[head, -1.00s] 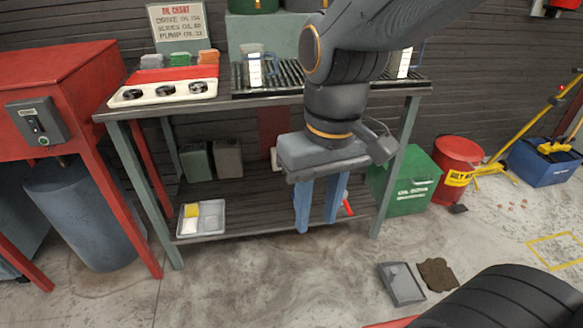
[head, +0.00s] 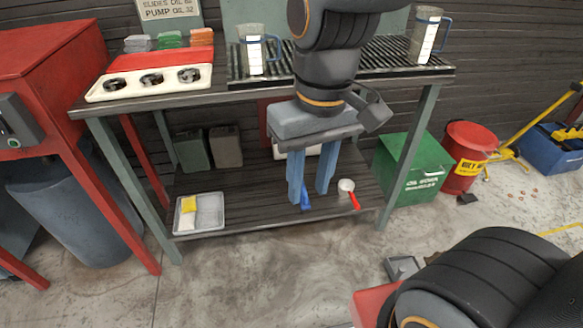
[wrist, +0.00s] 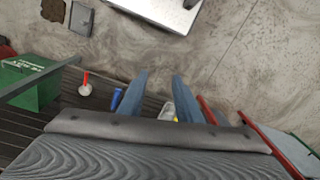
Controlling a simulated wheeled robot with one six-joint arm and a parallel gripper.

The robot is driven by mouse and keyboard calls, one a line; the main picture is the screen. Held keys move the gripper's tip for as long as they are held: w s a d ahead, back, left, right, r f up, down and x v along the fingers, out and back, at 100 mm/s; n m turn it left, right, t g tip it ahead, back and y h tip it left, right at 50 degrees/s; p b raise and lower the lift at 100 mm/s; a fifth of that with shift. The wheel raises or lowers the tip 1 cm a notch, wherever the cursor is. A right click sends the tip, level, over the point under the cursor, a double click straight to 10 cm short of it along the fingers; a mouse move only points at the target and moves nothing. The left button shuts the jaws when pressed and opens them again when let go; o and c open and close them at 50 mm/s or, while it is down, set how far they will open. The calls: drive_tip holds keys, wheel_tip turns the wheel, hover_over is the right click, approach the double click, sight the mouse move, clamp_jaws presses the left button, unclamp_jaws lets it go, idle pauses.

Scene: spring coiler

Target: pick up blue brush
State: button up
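My gripper (head: 309,195) is open and points down in front of the bench's lower shelf, with two blue fingers apart and nothing visible between them. A small blue item (head: 305,199), which looks like the blue brush, lies on the lower shelf behind the fingers and is partly hidden by them.
A red-handled tool with a round white head (head: 347,186) lies right of the blue item. A grey tray (head: 214,222) with yellow and white pieces sits at the shelf's left. The bench top (head: 225,90) overhangs the shelf. A green bin (head: 417,180) stands at right.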

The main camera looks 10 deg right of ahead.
drive_tip(key=shift+o, duration=0.2)
